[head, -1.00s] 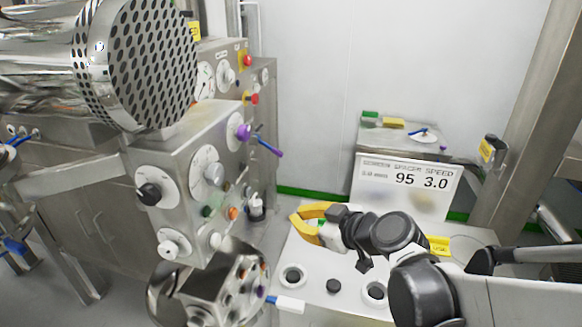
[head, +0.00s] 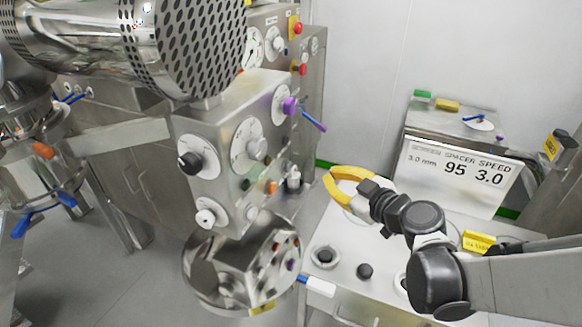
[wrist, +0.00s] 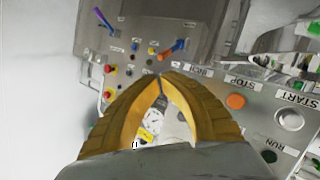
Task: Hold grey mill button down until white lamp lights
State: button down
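My gripper (head: 328,176) is shut and empty, its yellow fingertips meeting in mid-air to the right of a steel control box (head: 200,130). In the wrist view my gripper (wrist: 160,76) covers the middle of the picture. To its right is a panel with an orange button (wrist: 236,101) near the word STOP, a pale round button or lamp (wrist: 290,119) near START and a green one (wrist: 269,156) by RUN. The box's front also shows an orange button (head: 272,187) in the head view. I cannot tell which is the grey mill button or the white lamp. The fingertips touch nothing I can see.
A display (head: 460,172) reads 95 and 3.0. Floor is open at the left.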

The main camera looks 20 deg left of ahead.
jog(key=a, duration=0.7)
jog(key=shift+w, duration=0.3)
jog(key=shift+a, duration=0.25)
dwell(0.9)
jog(key=shift+a, duration=0.3)
jog(key=shift+w+a, duration=0.1)
jog(key=shift+a, duration=0.4)
dwell(0.6)
jog(key=shift+d, duration=0.15)
dwell(1.4)
jog(key=shift+d, duration=0.8)
jog(key=shift+b, duration=0.3)
jog(key=shift+s+d, duration=0.15)
jog(key=shift+d, duration=1.1)
jog(key=shift+s+d, duration=0.15)
jog(key=shift+d, duration=1.1)
